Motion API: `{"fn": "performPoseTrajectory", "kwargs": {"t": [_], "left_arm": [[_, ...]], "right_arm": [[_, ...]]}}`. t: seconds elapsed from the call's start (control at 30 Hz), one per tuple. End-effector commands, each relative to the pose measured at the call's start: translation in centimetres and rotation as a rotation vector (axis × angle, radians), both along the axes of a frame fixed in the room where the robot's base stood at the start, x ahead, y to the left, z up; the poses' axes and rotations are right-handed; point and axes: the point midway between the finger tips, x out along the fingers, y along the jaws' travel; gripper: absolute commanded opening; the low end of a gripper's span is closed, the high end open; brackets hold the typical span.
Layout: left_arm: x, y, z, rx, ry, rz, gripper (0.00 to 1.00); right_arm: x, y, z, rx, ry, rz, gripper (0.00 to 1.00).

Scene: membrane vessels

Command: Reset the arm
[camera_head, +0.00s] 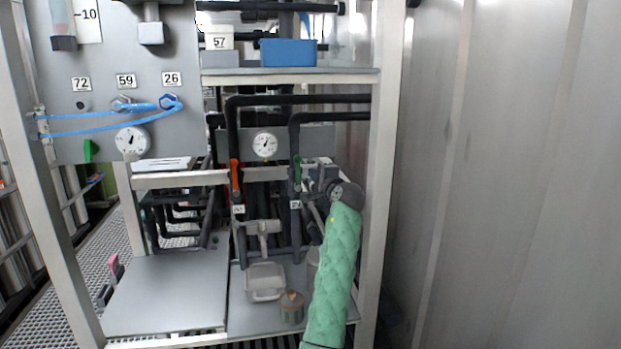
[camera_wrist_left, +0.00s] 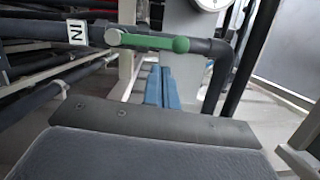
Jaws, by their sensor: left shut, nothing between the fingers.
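My left gripper (camera_wrist_left: 163,86) shows in the left wrist view as two blue fingers side by side, shut with nothing between them. A green valve handle (camera_wrist_left: 147,41) lies just beyond the fingertips in that view, on a dark pipe with an IN label. I cannot tell whether the fingers touch it. In the head view a green-sleeved arm reaches up from below to the right part of the rack, near the green handle (camera_head: 297,170). The gripper's fingers are hard to make out there. My right gripper is not in view.
The metal rack's right post (camera_head: 382,170) stands close to the arm. An orange handle (camera_head: 235,175), a round gauge (camera_head: 265,145) and dark pipes fill the rack. A blue box (camera_head: 288,52) sits on the upper shelf. Bare metal wall (camera_head: 500,180) lies to the right.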

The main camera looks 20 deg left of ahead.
Motion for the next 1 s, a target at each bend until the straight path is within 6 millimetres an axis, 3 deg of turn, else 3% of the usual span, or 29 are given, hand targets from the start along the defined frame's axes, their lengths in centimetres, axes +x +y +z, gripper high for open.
{"fn": "performPoseTrajectory", "kwargs": {"t": [0.3,0.63,0.83,1.0], "left_arm": [[-1.8,-2.0,-0.2,0.0,0.0,0.0,0.0],[-2.0,-2.0,-0.3,-0.065,-0.06,0.004,0.0],[-2.1,-2.2,-2.0,-0.324,-0.19,0.009,0.0],[-3.1,-3.3,-2.3,-0.621,-0.323,-0.018,0.0]], "right_arm": [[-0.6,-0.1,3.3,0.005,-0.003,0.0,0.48],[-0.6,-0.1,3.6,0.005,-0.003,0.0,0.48],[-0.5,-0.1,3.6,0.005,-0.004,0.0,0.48],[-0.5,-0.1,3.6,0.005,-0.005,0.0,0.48]]}}
